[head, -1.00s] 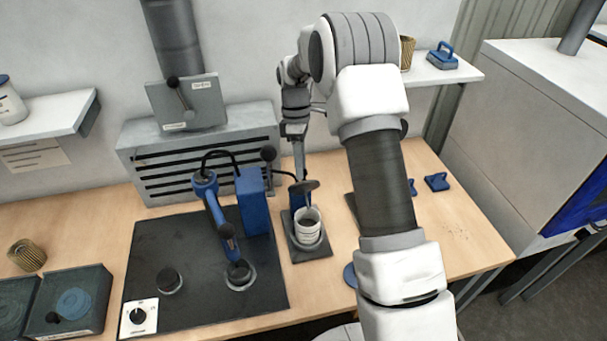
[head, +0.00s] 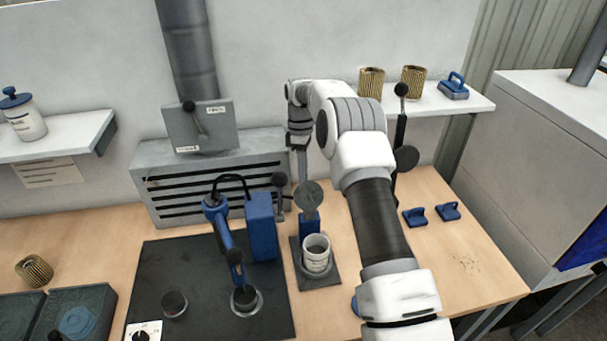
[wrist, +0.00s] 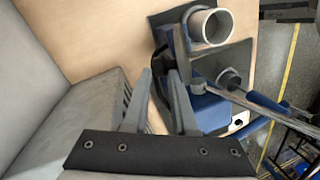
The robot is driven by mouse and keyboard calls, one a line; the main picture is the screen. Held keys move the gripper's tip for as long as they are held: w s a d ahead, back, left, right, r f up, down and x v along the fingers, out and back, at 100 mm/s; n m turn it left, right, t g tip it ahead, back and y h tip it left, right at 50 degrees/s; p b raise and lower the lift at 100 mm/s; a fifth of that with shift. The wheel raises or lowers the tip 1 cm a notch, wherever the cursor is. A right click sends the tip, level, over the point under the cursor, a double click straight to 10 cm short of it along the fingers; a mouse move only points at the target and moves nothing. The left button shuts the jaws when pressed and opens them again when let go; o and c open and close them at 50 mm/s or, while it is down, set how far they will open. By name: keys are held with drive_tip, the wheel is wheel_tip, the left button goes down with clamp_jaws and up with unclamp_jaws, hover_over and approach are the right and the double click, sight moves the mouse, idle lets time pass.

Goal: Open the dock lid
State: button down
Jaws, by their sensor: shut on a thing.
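The dock (head: 325,277) is a dark base with a blue hinge post (head: 309,226) at its back. A white cup (head: 316,257) stands upright in it, its mouth uncovered; it also shows in the wrist view (wrist: 210,27). The dock lid (head: 308,195), a grey round disc, stands raised above the post, its face towards the head camera. My gripper (head: 302,176) is at the lid's upper edge, shut on it. In the wrist view my fingers (wrist: 161,73) point towards the dock; the gripped part is hard to make out.
A blue lever press (head: 222,228) on a black mat stands left of the dock. A grey slotted box (head: 215,182) is behind. A black lever with a ball knob (head: 401,90) stands partly behind my arm. Blue handled pieces (head: 414,217) lie on the right, with bare table around.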

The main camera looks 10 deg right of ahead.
drive_tip(key=shift+s+d+f, duration=0.15)
drive_tip(key=shift+d+f, duration=0.05)
drive_tip(key=shift+f, duration=0.5)
drive_tip(key=shift+s+d+f, duration=0.1)
drive_tip(key=shift+d+f, duration=0.05)
drive_tip(key=shift+f, duration=0.55)
drive_tip(key=shift+s+d+f, duration=0.15)
drive_tip(key=shift+d+f, duration=0.05)
drive_tip(key=shift+f, duration=0.5)
drive_tip(key=c, duration=1)
unclamp_jaws()
drive_tip(key=shift+g, duration=0.3)
drive_tip(key=o, duration=0.4)
drive_tip(key=shift+w+f, duration=0.25)
drive_tip(key=shift+w, duration=0.1)
drive_tip(key=shift+w+f, duration=0.1)
drive_tip(key=shift+w, duration=0.05)
drive_tip(key=shift+r, duration=0.2)
wheel_tip(320, 180, up, 14)
drive_tip(key=p, duration=0.4)
hover_over(307, 186)
drive_tip(key=w, duration=0.8)
drive_tip(key=shift+s+f, duration=0.2)
